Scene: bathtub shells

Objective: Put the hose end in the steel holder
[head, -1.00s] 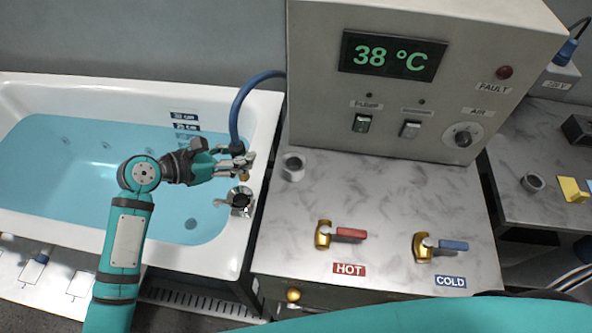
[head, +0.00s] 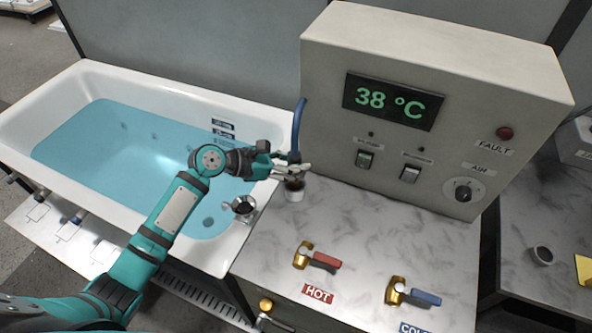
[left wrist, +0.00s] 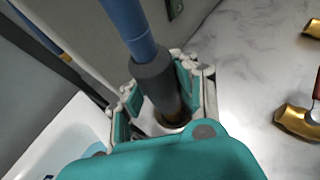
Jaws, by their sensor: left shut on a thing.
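The blue hose (head: 299,122) hangs down to a dark grey end sleeve (left wrist: 155,78). My left gripper (head: 287,170) is shut on the hose end, with a finger on each side of the sleeve in the left wrist view (left wrist: 165,92). The steel holder (head: 294,195) is a small open cup on the marble counter, directly below the fingers. The hose end's tip is at the holder's mouth; I cannot tell how deep it sits. In the left wrist view the holder's rim (left wrist: 150,126) shows around the tip, partly hidden by the gripper. My right gripper is not in view.
The control cabinet (head: 340,75) with the 38 °C display stands just behind the holder. The bathtub (head: 130,82) is to the left. The hot tap (head: 318,258) and cold tap (head: 405,293) stand on the front counter. A grey ring (head: 541,256) lies on the right counter.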

